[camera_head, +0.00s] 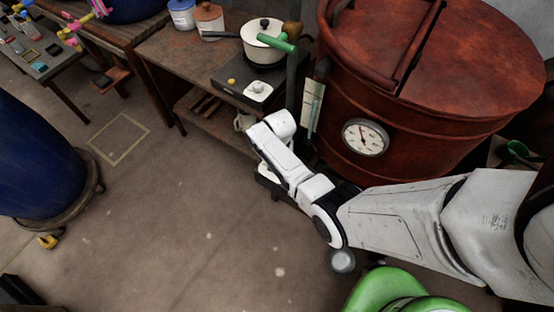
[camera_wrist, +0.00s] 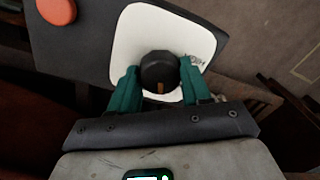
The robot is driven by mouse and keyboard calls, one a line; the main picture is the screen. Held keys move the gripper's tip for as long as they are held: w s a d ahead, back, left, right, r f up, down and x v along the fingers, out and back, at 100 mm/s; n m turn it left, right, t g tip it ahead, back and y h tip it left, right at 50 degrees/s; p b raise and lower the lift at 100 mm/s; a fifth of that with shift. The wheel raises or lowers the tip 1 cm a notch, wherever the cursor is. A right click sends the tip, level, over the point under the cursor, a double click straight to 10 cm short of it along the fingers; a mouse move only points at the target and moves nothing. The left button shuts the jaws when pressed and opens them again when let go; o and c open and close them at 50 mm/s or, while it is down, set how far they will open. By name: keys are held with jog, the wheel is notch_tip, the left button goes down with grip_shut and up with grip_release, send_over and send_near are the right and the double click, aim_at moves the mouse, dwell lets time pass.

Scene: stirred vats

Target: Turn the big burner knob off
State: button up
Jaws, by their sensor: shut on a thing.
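A round black knob (camera_wrist: 158,68) with a small orange-brown mark stands on a white plate (camera_wrist: 125,45) in the wrist view. My gripper (camera_wrist: 159,72) has its two teal fingers on either side of this knob and is shut on it. The lettering on the plate is partly covered by the right finger. In the head view my arm reaches down beside the large red vat (camera_head: 440,150), and the fingers and this knob cannot be made out there.
A small burner (camera_head: 240,84) with a pale knob on a white plate carries a white pot (camera_head: 264,46) on the bench. An orange-red round thing (camera_wrist: 57,10) lies beyond the plate. A blue barrel (camera_head: 35,150) stands at left. The middle floor is clear.

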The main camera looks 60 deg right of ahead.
jog(key=shift+m, duration=2)
jog(key=o, duration=1.1)
jog(key=shift+c, duration=0.2)
notch_tip(320, 180, up, 11)
jog(key=p, duration=0.2)
jog(key=shift+s, duration=0.2)
jog(key=shift+f, duration=0.15)
